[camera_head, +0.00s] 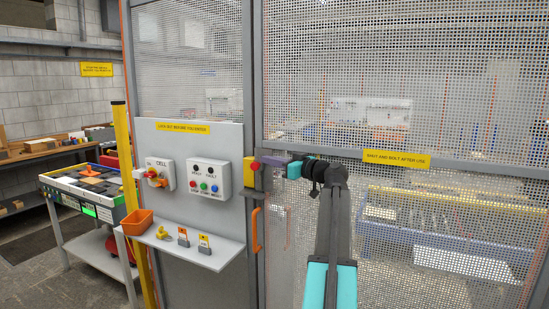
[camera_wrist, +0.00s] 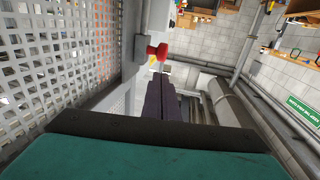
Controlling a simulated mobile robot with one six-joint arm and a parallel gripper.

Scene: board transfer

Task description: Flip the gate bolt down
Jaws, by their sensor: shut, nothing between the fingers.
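The gate bolt shows as a red knob (camera_head: 254,166) at a yellow housing (camera_head: 249,180) on the post beside the mesh gate. In the wrist view the red knob (camera_wrist: 157,52) sticks out from a grey block on the gate frame. My gripper (camera_head: 265,160) reaches in from the right, with its dark purple fingers shut and empty. Its fingertips are right by the knob. In the wrist view my gripper's fingers (camera_wrist: 164,80) end just below the knob. I cannot tell whether they touch it. The bolt's lever is mostly hidden in both views.
An orange handle (camera_head: 255,230) hangs below the bolt. To the left are a control box (camera_head: 209,179), a rotary switch (camera_head: 156,175) and a shelf (camera_head: 207,250) with an orange bin (camera_head: 136,222) and padlocks. The perforated mesh gate (camera_head: 400,130) stands close beside my arm.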

